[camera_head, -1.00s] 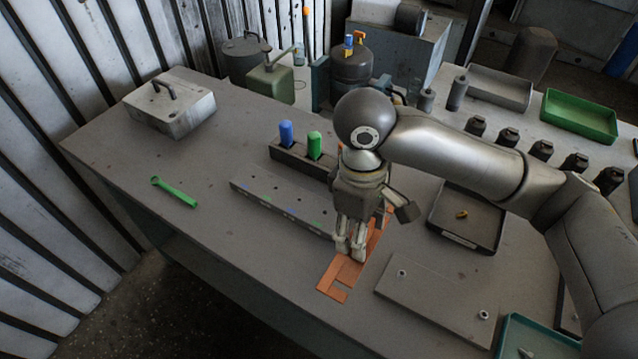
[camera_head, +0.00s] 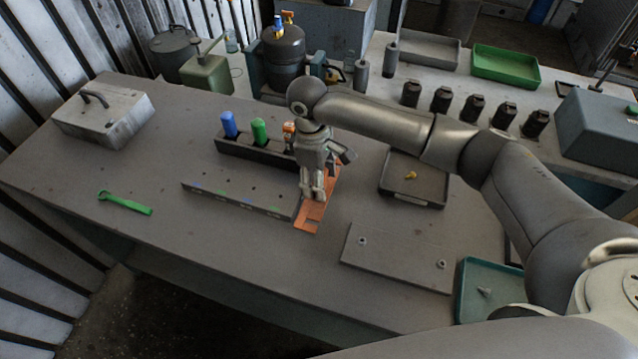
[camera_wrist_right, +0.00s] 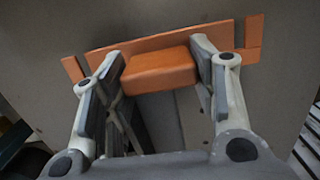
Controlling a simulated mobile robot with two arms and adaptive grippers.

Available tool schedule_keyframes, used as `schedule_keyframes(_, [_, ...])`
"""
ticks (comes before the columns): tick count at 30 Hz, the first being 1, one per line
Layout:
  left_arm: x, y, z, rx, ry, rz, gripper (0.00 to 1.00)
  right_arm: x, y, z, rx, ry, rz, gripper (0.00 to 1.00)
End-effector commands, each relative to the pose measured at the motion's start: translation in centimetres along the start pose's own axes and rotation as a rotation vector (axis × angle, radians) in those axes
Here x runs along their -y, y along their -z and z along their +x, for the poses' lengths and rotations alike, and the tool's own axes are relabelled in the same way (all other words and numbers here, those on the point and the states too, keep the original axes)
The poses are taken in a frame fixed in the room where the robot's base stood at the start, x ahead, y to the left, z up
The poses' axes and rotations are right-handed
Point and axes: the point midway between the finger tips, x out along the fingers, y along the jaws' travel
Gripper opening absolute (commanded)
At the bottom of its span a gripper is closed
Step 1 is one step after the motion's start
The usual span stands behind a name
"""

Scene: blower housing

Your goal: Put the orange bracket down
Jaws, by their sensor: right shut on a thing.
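The orange bracket (camera_head: 309,216) is a flat plate with a raised block (camera_wrist_right: 160,69). My right gripper (camera_head: 312,193) points down over the bench and is shut on the bracket. In the right wrist view, the fingers of my right gripper (camera_wrist_right: 158,62) sit on both sides of the raised block, and the plate spans behind them. In the head view the bracket lies just right of the long grey strip's end, partly hidden by the gripper. I cannot tell whether it touches the bench. My left gripper is not in view.
The long grey strip (camera_head: 238,200) is left of the bracket. A dark holder (camera_head: 250,149) with blue and green handles stands behind. A grey plate (camera_head: 395,258) with two studs is at front right. A black tray (camera_head: 413,184) is right. The bench is clear near the green wrench (camera_head: 125,203).

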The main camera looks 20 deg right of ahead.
Motion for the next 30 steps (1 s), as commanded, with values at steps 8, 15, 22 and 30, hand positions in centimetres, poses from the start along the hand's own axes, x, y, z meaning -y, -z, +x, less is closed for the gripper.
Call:
schedule_keyframes(8, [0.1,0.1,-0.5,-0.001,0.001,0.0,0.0,0.1,0.3,2.8,-0.001,0.0,-0.002,0.0])
schedule_keyframes(15, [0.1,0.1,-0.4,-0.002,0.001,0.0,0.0,0.1,0.3,2.8,0.0,0.0,-0.001,0.0])
schedule_keyframes(22, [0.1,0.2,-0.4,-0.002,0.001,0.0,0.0,0.1,0.3,3.0,0.001,0.0,-0.001,0.72])
schedule_keyframes(30, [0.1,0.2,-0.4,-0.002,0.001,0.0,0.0,0.1,0.3,3.0,0.001,0.0,-0.001,0.75])
